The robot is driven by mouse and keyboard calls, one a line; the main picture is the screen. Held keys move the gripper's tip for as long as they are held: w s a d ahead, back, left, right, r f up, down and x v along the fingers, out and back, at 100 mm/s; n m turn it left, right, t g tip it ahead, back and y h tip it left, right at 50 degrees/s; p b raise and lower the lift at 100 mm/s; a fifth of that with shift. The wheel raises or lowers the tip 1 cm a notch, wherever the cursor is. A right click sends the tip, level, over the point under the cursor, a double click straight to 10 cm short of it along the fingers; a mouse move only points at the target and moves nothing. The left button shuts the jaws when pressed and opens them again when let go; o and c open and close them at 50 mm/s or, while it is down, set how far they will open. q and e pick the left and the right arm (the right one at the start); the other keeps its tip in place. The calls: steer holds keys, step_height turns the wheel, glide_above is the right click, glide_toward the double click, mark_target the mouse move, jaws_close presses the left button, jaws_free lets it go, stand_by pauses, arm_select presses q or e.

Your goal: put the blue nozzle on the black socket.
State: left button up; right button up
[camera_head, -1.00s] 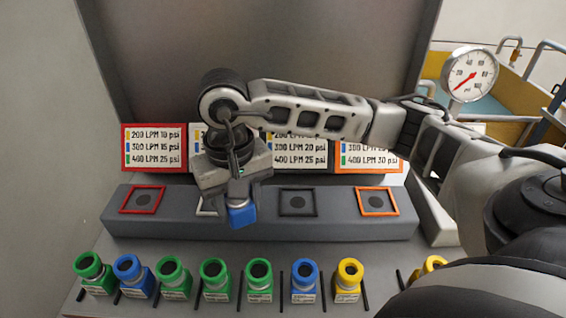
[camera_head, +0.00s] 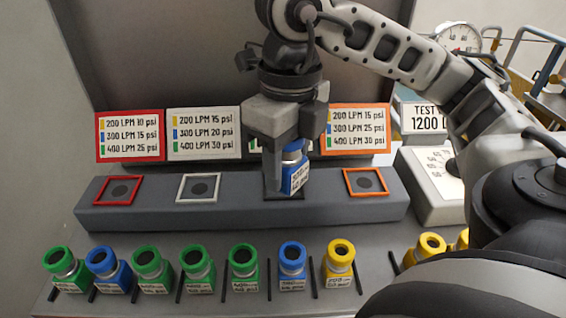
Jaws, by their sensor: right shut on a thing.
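My right gripper (camera_head: 282,180) points down from above, shut on a blue nozzle (camera_head: 297,178) with a white label. The nozzle is upright at the black socket (camera_head: 270,198), third from the left on the grey bench block. Nozzle and fingers hide most of this socket, and I cannot tell whether the nozzle's base touches it. My left gripper is not in view.
Other sockets on the block are red (camera_head: 119,190), white (camera_head: 199,187) and orange (camera_head: 366,184). Label boards stand behind. In front is a row of green, blue (camera_head: 292,266) and yellow (camera_head: 339,264) nozzles with dark dividers. A gauge (camera_head: 458,38) stands at the right.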

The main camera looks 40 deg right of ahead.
steer(key=s+m, duration=0.1)
steer(key=m, duration=0.3)
steer(key=s+d+m+b, duration=0.1)
steer(key=m, duration=0.2)
steer(key=shift+s+d+r, duration=0.1)
steer(key=shift+s+r, duration=0.1)
steer(key=shift+s, duration=0.1)
steer(key=w+d+f+m, duration=0.1)
steer(key=w+d+f, duration=0.1)
steer(key=w, duration=0.1)
steer(key=w+d+f+m, duration=0.1)
steer(key=w+d+f, duration=0.1)
steer(key=w+f, duration=0.1)
steer(key=w+d+f+m, duration=0.1)
steer(key=w+d+f, duration=0.1)
steer(key=w+f, duration=0.1)
steer(key=shift+w+d+f, duration=0.1)
steer(key=shift+w+f, duration=0.15)
steer(key=shift+w, duration=0.65)
steer(key=shift+w+f, duration=0.1)
steer(key=shift+f, duration=0.1)
steer(key=f, duration=0.3)
steer(key=shift+w+d+f, duration=0.1)
steer(key=shift+w+d, duration=0.15)
steer(key=shift+w, duration=0.05)
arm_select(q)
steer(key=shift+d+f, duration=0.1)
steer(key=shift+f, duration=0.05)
arm_select(e)
steer(key=shift+f, duration=0.3)
